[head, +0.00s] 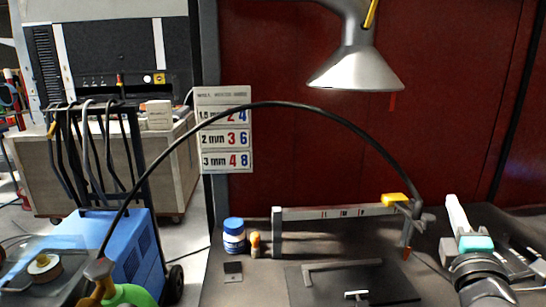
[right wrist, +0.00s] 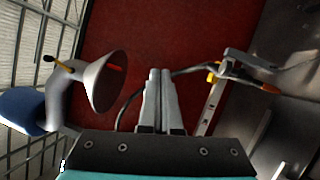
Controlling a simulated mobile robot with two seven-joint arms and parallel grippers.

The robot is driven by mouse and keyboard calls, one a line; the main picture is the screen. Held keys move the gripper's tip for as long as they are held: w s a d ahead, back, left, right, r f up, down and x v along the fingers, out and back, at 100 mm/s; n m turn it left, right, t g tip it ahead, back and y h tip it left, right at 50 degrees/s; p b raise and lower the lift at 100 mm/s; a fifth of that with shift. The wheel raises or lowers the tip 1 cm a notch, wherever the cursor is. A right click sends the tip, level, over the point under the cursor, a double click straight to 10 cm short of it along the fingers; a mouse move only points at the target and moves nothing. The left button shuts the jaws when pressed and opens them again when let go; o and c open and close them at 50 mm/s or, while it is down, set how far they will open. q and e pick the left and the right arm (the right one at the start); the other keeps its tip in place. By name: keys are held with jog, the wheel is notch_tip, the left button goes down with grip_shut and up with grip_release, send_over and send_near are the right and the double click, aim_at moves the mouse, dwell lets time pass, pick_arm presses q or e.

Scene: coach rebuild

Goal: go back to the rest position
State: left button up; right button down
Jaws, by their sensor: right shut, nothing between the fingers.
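My right gripper (head: 452,200) is raised over the right side of the bench in the head view, pointing up and away. Its pale fingers are together, with nothing between them. In the right wrist view its two fingers (right wrist: 160,72) stand side by side in the middle, in front of a dark red panel, touching nothing. My left gripper is not in view.
A black cable (head: 275,103) arcs across the head view to the metal rail (head: 340,212) left of my gripper. A lamp (head: 356,72) hangs above. The bench (head: 240,290) holds a blue-and-white jar (head: 234,236) and a dark plate (head: 390,287). A blue machine (head: 130,250) stands left.

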jog(key=s+a+f+m+g+y, duration=0.1)
jog(key=s+a+f+m+g, duration=0.2)
jog(key=f, duration=0.4)
jog(key=s+a+f+m+g+y, duration=0.1)
jog(key=s+a+f+m+g, duration=0.15)
jog(key=s+f+m, duration=0.4)
jog(key=s+a+f+g, duration=0.2)
jog(key=s+f+g, duration=0.15)
jog(key=f, duration=0.55)
jog(key=s+a+f+m+g+y, duration=0.25)
jog(key=s+a+f+g, duration=0.2)
jog(key=s, duration=0.35)
jog(key=s+a+f+m+g+y, duration=0.2)
jog(key=s+a+f+m+g, duration=0.1)
jog(key=s+a, duration=0.3)
notch_tip(320, 180, down, 22)
jog(key=s+d+f, duration=0.1)
jog(key=s, duration=0.1)
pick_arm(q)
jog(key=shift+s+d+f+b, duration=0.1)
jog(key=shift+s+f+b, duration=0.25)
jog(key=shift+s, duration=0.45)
pick_arm(e)
jog(key=s+d+f+g, duration=0.2)
jog(key=s+d+f, duration=0.1)
jog(key=s+f, duration=1)
jog(key=s, duration=0.3)
jog(key=shift+f+n, duration=0.4)
